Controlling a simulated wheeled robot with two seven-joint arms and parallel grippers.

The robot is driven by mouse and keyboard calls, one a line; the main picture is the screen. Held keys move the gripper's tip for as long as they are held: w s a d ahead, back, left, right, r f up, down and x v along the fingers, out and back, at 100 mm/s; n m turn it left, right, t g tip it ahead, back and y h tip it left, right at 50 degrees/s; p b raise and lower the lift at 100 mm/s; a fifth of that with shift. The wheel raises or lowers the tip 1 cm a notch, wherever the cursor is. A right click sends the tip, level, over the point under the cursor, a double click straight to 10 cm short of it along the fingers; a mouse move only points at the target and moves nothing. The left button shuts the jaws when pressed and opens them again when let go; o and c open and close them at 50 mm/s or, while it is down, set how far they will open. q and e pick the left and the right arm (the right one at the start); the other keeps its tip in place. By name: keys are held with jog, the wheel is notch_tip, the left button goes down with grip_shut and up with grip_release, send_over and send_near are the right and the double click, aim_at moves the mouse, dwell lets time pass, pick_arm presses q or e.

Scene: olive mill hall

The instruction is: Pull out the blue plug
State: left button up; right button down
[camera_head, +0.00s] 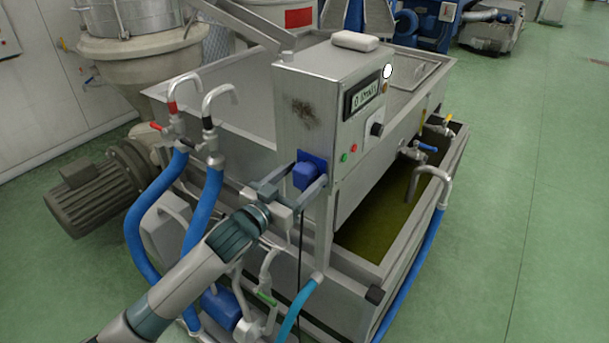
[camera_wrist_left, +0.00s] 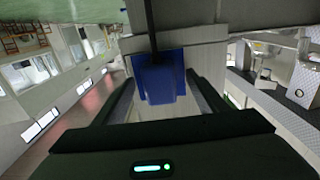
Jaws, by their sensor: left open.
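The blue plug (camera_head: 305,176) sits in a blue socket plate on the side of the grey control box (camera_head: 300,118). A thin black cable (camera_head: 300,232) hangs below it. My left gripper (camera_head: 308,174) is open, with one finger on each side of the plug. In the left wrist view the plug (camera_wrist_left: 160,84) lies between the two dark fingers (camera_wrist_left: 160,92), with a visible gap on both sides. The cable (camera_wrist_left: 150,28) runs up from it in that view. My right gripper is not in view.
The control box carries a display (camera_head: 366,92), buttons and a white item (camera_head: 355,41) on top. Blue hoses (camera_head: 150,215) and taps (camera_head: 172,128) stand left of the box. A tank of greenish liquid (camera_head: 385,225) is at right. Green floor lies open farther right.

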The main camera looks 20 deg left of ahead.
aim_at(299, 179)
pick_arm(q)
jog(key=shift+p, duration=0.3)
dwell(0.5)
jog(key=shift+c, duration=0.3)
grip_shut()
jog(key=shift+s, duration=0.15)
jog(key=shift+p+v, duration=1.2)
jog(key=shift+v, duration=1.7)
